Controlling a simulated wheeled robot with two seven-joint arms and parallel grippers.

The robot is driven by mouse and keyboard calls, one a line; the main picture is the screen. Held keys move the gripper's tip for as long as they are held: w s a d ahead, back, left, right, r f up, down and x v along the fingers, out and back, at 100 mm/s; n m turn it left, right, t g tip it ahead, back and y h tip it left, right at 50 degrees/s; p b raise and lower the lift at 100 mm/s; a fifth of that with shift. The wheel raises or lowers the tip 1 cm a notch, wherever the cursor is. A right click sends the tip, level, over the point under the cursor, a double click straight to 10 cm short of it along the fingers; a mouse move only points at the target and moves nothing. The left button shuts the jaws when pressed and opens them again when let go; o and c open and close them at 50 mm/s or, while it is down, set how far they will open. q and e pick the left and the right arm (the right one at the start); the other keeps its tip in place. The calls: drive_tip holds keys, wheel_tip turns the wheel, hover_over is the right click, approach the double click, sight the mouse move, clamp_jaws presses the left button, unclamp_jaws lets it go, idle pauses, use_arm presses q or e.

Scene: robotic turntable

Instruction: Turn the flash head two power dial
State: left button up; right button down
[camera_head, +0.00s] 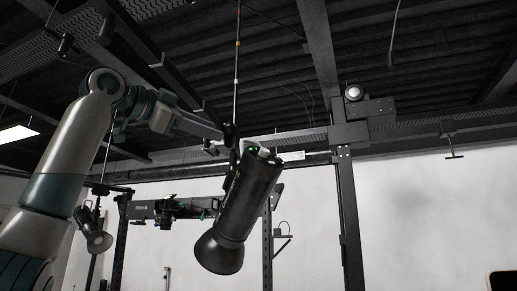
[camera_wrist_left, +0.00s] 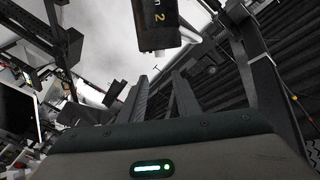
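The flash head (camera_head: 240,205) is a black cylinder with a flared reflector. It hangs tilted, its rear end up and its reflector down. In the left wrist view a black housing (camera_wrist_left: 156,28) marked with an orange "2" shows at the top, ahead of the fingers. My left gripper (camera_wrist_left: 160,85) has its two dark fingers apart with nothing between them. In the head view the left arm comes in from the left, and its gripper end is near the flash head's rear end. I cannot make out the power dial clearly. My right gripper is in neither view.
A second lamp (camera_head: 97,238) hangs at the lower left. A dark metal upright (camera_head: 347,215) stands right of the flash head, with a horizontal rail crossing behind it. A thin pole rises above the flash head. A white wall (camera_head: 430,215) fills the right background.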

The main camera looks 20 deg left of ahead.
sight(262, 149)
use_arm(q)
drive_tip(key=p+x, duration=0.8)
drive_tip(key=x, duration=0.9)
drive_tip(key=shift+w, duration=0.15)
clamp_jaws()
